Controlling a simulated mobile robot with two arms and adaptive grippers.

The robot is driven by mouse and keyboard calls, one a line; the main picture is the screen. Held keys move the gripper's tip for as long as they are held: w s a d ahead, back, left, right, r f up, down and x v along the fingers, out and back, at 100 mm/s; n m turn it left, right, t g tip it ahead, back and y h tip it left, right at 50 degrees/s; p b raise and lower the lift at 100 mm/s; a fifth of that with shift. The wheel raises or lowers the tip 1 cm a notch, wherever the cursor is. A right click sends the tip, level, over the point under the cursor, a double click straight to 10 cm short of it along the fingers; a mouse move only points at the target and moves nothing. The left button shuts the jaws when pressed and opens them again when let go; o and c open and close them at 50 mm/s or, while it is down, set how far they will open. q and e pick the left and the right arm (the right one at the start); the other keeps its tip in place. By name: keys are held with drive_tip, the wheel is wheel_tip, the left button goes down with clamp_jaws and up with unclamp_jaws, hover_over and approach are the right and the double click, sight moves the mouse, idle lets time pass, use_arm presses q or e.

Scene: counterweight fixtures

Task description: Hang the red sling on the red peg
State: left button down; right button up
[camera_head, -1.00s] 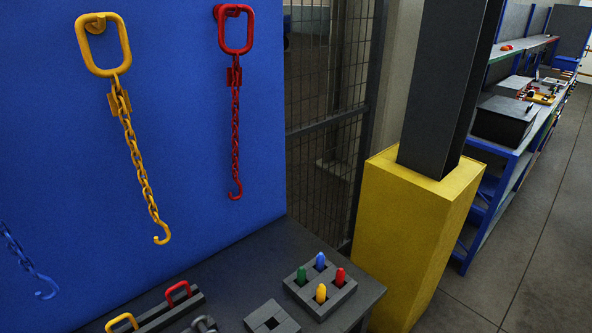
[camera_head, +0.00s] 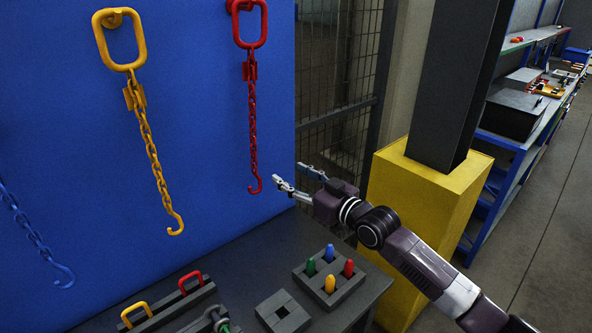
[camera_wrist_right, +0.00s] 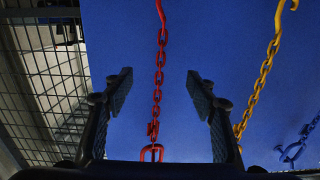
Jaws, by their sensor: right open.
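The red sling (camera_head: 252,120) hangs on the blue board (camera_head: 206,120) in the head view, its oval ring at the top over a red peg (camera_head: 230,5) and its hook at the bottom. The peg is partly cut off by the frame's top edge. My right gripper (camera_head: 298,180) is open and empty, to the right of the sling's hook and apart from it. In the right wrist view the red chain (camera_wrist_right: 158,85) shows between the two open fingers (camera_wrist_right: 158,95), beyond them. My left gripper is not in view.
A yellow sling (camera_head: 150,140) and a blue sling (camera_head: 35,245) hang further left. A table (camera_head: 250,262) below holds a block with coloured pegs (camera_head: 328,278), a square block (camera_head: 282,312) and handled weights (camera_head: 170,303). A yellow-based column (camera_head: 425,205) stands right of my arm.

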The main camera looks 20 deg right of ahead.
drive_tip(key=d+r+b+x, duration=0.1)
drive_tip(key=r+b+x, duration=0.1)
drive_tip(key=b+x, duration=0.9)
drive_tip(key=w+a, duration=0.1)
drive_tip(key=w, duration=0.4)
drive_tip(key=shift+a+t, duration=0.25)
drive_tip(key=shift+t, duration=0.05)
drive_tip(key=c, duration=1.3)
drive_tip(key=shift+s+d+f, duration=0.1)
drive_tip(key=shift+s+d, duration=0.05)
drive_tip(key=shift+s, duration=0.25)
idle(1.1)
